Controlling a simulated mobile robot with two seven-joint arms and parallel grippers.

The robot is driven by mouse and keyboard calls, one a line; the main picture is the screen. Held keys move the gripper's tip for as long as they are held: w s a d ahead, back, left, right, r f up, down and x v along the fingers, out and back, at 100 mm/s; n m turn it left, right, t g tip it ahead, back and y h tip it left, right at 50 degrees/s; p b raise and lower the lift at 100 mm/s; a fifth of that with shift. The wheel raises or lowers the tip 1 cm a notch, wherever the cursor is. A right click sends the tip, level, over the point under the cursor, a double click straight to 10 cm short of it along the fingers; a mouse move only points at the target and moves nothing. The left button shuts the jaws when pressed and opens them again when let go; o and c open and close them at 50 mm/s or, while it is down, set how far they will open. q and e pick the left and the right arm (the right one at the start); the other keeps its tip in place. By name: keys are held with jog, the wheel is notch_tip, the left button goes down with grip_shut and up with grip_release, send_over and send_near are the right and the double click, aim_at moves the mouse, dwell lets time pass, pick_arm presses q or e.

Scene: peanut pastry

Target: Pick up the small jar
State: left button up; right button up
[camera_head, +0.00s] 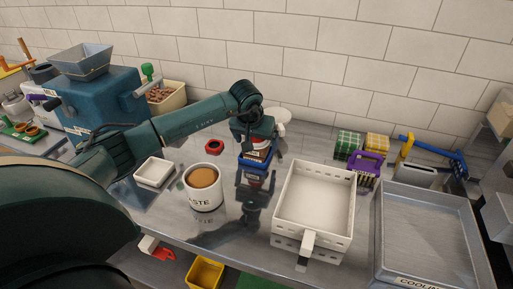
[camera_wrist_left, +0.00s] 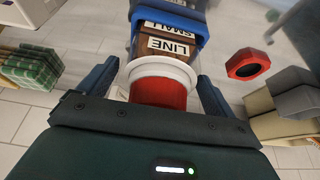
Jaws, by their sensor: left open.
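The small jar (camera_head: 257,152) stands in a blue holder (camera_head: 253,170) on the steel table, right of the centre-left cup. In the left wrist view the jar (camera_wrist_left: 180,42) shows a brown body with labels reading "SMALL" and "LINE", a white collar and a red top, beside the blue holder (camera_wrist_left: 168,17). My left gripper (camera_head: 258,137) is at the top of the jar. In the wrist view its open fingers (camera_wrist_left: 155,88) lie on either side of the collar and red top, with small gaps visible. My right gripper is not in view.
A white "PASTE" cup (camera_head: 205,198) of brown paste stands front left of the jar. A white perforated basket (camera_head: 338,225) stands to the right, beside a metal cooling tray (camera_head: 440,225). A red ring (camera_head: 214,146) lies left of the jar. A tiled wall rises behind.

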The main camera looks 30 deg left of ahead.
pick_arm(q)
jog(key=shift+w+a+f, duration=0.1)
jog(key=shift+w+f, duration=0.15)
jog(key=shift+f, duration=0.3)
jog(key=c, duration=1.2)
